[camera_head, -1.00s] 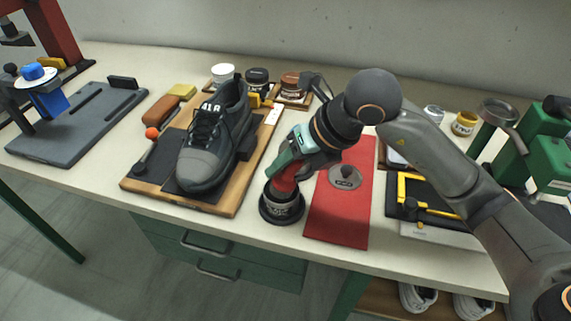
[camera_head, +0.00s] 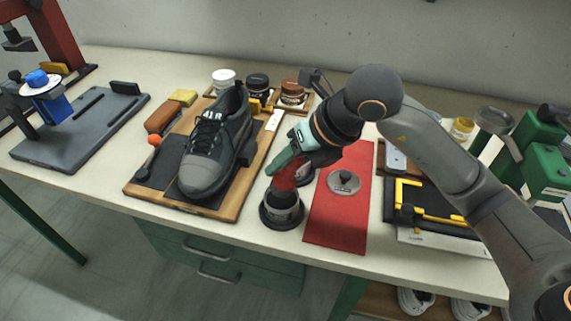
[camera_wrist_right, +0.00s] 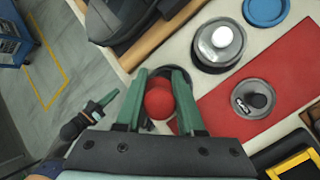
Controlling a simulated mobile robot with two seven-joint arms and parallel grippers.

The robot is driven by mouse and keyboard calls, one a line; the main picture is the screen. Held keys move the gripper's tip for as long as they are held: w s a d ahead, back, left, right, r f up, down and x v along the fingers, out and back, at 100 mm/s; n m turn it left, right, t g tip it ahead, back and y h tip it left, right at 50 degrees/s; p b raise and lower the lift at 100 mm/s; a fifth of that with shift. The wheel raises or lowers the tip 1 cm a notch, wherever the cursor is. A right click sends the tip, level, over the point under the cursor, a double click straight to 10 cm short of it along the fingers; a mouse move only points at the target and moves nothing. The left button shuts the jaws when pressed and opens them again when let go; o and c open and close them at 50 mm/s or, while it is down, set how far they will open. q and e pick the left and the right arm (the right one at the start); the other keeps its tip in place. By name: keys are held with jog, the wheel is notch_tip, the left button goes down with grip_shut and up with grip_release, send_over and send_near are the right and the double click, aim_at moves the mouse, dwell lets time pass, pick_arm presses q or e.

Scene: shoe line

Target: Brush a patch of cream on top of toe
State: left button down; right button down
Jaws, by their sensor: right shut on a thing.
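A dark grey shoe (camera_head: 209,155) stands on a wooden board (camera_head: 229,206), its toe towards the front edge of the table. My right gripper (camera_head: 286,170) is shut on a red-handled brush (camera_head: 284,182), whose round red end (camera_wrist_right: 158,101) shows between the fingers in the right wrist view. The brush points down into a round dark pot (camera_head: 268,217) right of the board. Its bristles and the pot's contents are hidden. I see no cream patch on the toe. A grey lid with a black knob (camera_head: 344,182) lies on the red mat.
Several jars (camera_head: 257,84) stand behind the shoe. An orange-tipped tool (camera_head: 154,141) and a brown block (camera_head: 161,115) lie left of it. A grey fixture base (camera_head: 75,130) stands far left. A black tray with yellow parts (camera_head: 430,205) and green machines (camera_head: 545,165) are at right.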

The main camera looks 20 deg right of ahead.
aim_at(283, 185)
jog(key=shift+r+p, duration=1.45)
jog(key=shift+r, duration=0.9)
jog(key=shift+f, duration=0.1)
